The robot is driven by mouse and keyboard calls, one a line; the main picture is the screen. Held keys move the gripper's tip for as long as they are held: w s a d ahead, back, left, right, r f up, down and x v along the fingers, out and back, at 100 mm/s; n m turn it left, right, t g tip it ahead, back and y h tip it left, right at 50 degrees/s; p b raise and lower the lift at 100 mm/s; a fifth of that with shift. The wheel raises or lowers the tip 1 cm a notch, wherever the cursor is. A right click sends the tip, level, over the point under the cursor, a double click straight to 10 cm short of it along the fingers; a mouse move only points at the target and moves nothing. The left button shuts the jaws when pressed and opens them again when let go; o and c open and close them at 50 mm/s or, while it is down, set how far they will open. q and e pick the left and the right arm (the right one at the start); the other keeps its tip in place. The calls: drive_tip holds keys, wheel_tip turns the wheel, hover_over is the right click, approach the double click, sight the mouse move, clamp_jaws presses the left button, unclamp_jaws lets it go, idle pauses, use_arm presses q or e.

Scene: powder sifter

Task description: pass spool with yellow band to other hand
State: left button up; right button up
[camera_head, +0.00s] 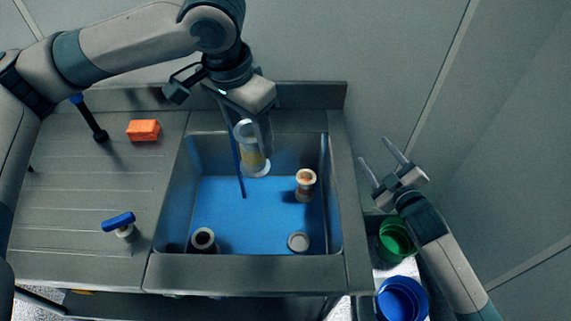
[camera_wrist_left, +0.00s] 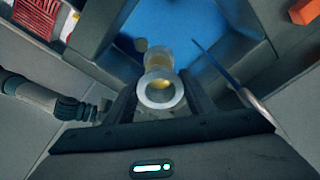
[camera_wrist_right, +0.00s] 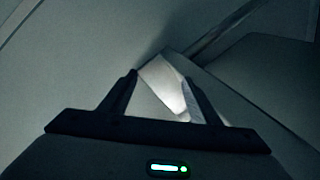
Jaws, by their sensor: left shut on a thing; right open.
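The spool with the yellow band (camera_head: 252,161) has pale flanges and is held above the blue-floored sink. My left gripper (camera_head: 253,130) is shut on it; the fingers partly hide its upper part. In the left wrist view the spool (camera_wrist_left: 160,93) sits between the two fingers, one flange facing the camera. My right gripper (camera_head: 379,153) is open and empty, to the right of the sink and well apart from the spool. The right wrist view shows the empty gap between its fingers (camera_wrist_right: 160,85).
The sink (camera_head: 335,215) holds a spool with an orange-brown band (camera_head: 305,185), a dark spool (camera_head: 203,240) and a pale round-topped piece (camera_head: 299,242). A thin blue rod (camera_head: 238,165) stands beside the held spool. An orange block (camera_head: 143,130) lies left; green (camera_head: 394,240) and blue (camera_head: 402,300) containers stand right.

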drive_tip(key=s+a+r+g+y, duration=0.2)
drive_tip(key=s+a+r+y, duration=0.3)
drive_tip(key=s+a+r, duration=0.3)
drive_tip(key=s+a+r+m+g+y, duration=0.1)
drive_tip(key=s+a+r+g+y, duration=0.1)
drive_tip(key=s+a+r+y, duration=0.3)
drive_tip(key=s+a+r, duration=0.2)
drive_tip(key=a, duration=0.3)
drive_tip(key=s+a+r, duration=0.2)
drive_tip(key=a, duration=0.4)
drive_tip(key=shift+a+r, duration=0.15)
drive_tip(key=shift+a, duration=0.05)
drive_tip(key=shift+m, duration=0.3)
drive_tip(key=x, duration=1.2)
drive_tip(key=shift+s, duration=0.15)
drive_tip(key=c, duration=1.3)
use_arm(q)
drive_tip(key=o, duration=1.3)
drive_tip(key=shift+r, duration=0.15)
